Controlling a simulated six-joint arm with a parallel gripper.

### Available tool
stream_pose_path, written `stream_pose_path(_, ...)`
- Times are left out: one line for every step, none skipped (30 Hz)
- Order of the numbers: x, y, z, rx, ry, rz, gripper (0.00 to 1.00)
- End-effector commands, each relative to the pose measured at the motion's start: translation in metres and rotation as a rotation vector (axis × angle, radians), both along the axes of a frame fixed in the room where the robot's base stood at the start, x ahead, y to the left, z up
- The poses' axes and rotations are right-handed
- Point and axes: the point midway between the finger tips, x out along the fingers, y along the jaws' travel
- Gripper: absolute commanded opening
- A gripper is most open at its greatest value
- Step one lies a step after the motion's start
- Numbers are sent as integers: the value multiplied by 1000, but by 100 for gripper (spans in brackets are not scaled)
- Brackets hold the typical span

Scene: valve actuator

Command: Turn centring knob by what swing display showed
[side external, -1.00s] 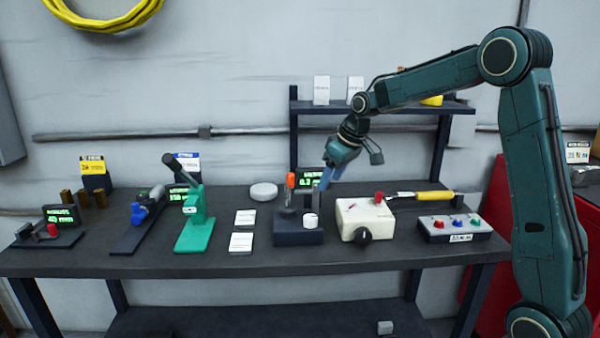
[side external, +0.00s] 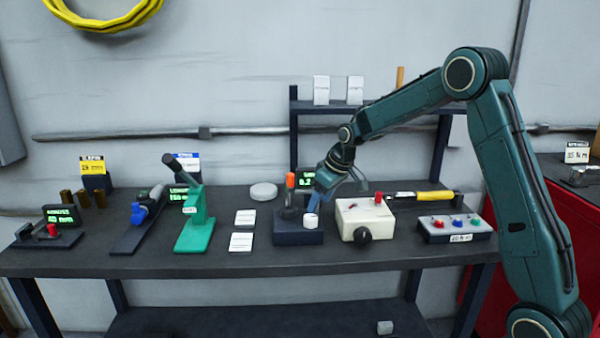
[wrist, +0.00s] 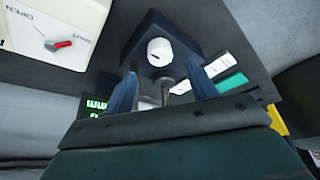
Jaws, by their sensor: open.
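The centring knob is a white round knob (side external: 311,221) on the front of a dark fixture (side external: 298,238). It shows upright in the wrist view (wrist: 159,51) with a small dark mark on its face. The swing display (side external: 307,180) glows green behind the fixture, partly hidden by my gripper; only part of its green text (wrist: 96,104) shows in the wrist view. My gripper (side external: 314,203) is open, pointing down just above and behind the knob. In the wrist view its blue fingers (wrist: 162,84) are apart, with the knob beyond their tips and nothing between them held.
An orange-topped post (side external: 290,182) rises from the fixture close to my gripper's left. A cream box (side external: 364,217) with a black knob and red lever stands to the right. A green press (side external: 195,222) and white cards (side external: 241,242) are to the left. The bench front is clear.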

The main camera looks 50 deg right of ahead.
Motion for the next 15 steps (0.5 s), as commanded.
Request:
stream_pose_path(3,1,-8,1,3,0,57)
stream_pose_path(5,1,-13,1,2,0,57)
stream_pose_path(7,1,-18,1,2,0,57)
stream_pose_path(9,1,-22,1,3,0,57)
stream_pose_path(10,1,-26,1,2,0,57)
stream_pose_path(12,2,-31,0,1,0,57)
stream_pose_path(14,2,-34,0,2,0,57)
stream_pose_path(15,2,-38,1,2,0,57)
stream_pose_path(17,2,-41,0,1,0,57)
stream_pose_path(18,2,-43,0,0,0,57)
stream_pose_path(19,2,-46,0,0,0,57)
stream_pose_path(20,2,-49,0,1,0,57)
stream_pose_path(21,2,-51,0,1,0,57)
stream_pose_path(21,2,-52,0,1,0,57)
stream_pose_path(22,2,-53,0,0,0,57)
